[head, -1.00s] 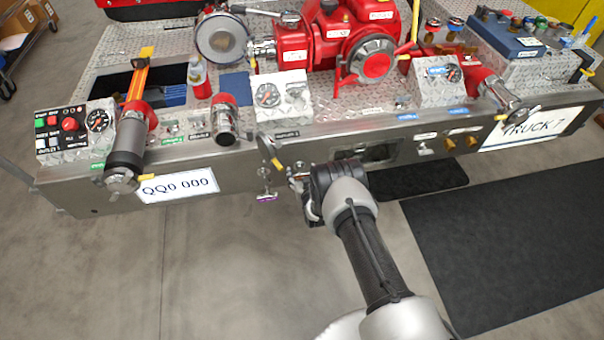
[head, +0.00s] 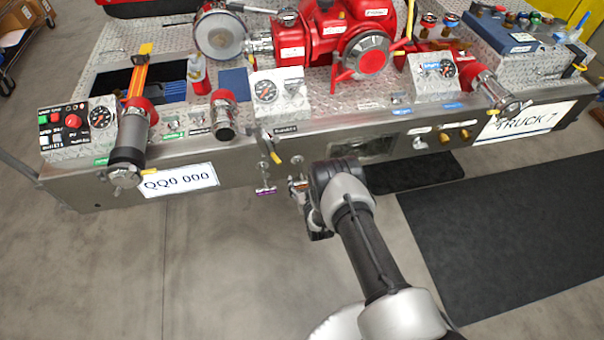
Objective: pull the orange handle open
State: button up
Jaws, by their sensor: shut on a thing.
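The orange handle (head: 298,185) is a small pull on the front face of the steel bumper, with a bit of orange showing. It sits right of a similar pull with a purple label (head: 265,190). My gripper (head: 304,193) is at the orange handle, below the bumper's top edge, and is shut on it. My dark wrist hides much of the fingers and part of the handle, so the exact grip is not clear.
A yellow-tipped lever (head: 271,148) hangs just above and left of my gripper. A recessed opening (head: 362,148) is in the bumper behind my wrist. Red pump parts (head: 365,55) and a gauge panel (head: 265,92) stand above. The floor (head: 230,270) in front is clear.

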jog(key=shift+s+f, duration=0.2)
jog(key=o, duration=1.5)
jog(key=shift+r, duration=0.15)
jog(key=v, duration=1.2)
jog(key=shift+w, duration=0.1)
